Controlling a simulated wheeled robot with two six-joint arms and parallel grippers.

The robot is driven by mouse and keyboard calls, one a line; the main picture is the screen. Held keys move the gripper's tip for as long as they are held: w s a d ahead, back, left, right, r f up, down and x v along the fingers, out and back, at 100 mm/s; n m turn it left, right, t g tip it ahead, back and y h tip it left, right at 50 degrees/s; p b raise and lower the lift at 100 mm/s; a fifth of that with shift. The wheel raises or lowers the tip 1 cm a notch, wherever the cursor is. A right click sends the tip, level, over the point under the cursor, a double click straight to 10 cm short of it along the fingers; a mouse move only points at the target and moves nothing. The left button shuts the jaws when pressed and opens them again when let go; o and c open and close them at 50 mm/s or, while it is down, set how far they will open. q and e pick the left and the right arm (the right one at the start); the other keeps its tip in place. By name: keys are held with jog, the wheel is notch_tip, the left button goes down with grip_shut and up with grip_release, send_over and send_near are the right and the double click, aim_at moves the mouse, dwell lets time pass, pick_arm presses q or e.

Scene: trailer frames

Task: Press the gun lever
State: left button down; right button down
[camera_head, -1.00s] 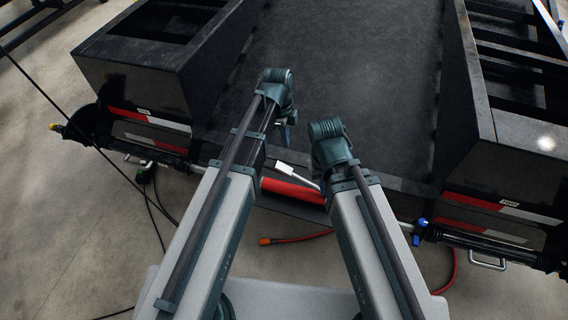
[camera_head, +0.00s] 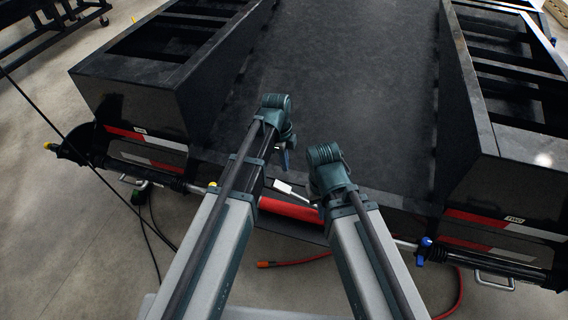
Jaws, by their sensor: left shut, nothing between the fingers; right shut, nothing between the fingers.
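I cannot pick out a gun for certain. A small white flat lever-like piece (camera_head: 293,191) sticks out beside a red bar (camera_head: 290,209) at the trailer frame's near edge, between my arms; whether it is the gun lever I cannot tell. My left gripper (camera_head: 284,158) points down below its wrist, just above and left of the white piece in the picture; only a small part shows, and it looks shut and empty. My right arm's wrist (camera_head: 327,172) is right of the white piece and hides its gripper. No contact with the white piece is visible.
Black trailer frames stand left (camera_head: 130,100) and right (camera_head: 505,190), with a dark flat surface (camera_head: 350,80) between. A black rod with a blue fitting (camera_head: 425,243) runs along the right edge. A red hose with an orange end (camera_head: 263,265) and dark cables (camera_head: 155,235) lie on the concrete floor.

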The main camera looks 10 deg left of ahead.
aim_at(284, 188)
pick_arm(q)
jog(key=f+b, duration=0.8)
jog(key=f, duration=0.1)
jog(key=shift+a+f+b, duration=0.25)
jog(key=shift+f+b, duration=0.15)
jog(key=shift+w+a+f+b, duration=0.1)
jog(key=shift+a+f+b, duration=0.1)
jog(key=shift+f+b, duration=0.1)
jog(key=shift+h, duration=0.8)
jog(key=a+f+b, duration=0.1)
jog(key=f+b, duration=0.1)
jog(key=a+f+b, duration=0.1)
jog(key=f+b, duration=0.2)
jog(key=a+f+b, duration=0.1)
jog(key=f+b, duration=0.1)
jog(key=b, duration=0.1)
jog(key=shift+w+a+f, duration=0.25)
jog(key=shift+w+f, duration=0.1)
jog(key=shift+a+f+b, duration=0.15)
jog(key=shift+f+b, duration=0.05)
jog(key=shift+b, duration=0.2)
jog(key=shift+s+a, duration=0.1)
jog(key=shift+s, duration=0.05)
jog(key=shift+s+f, duration=0.1)
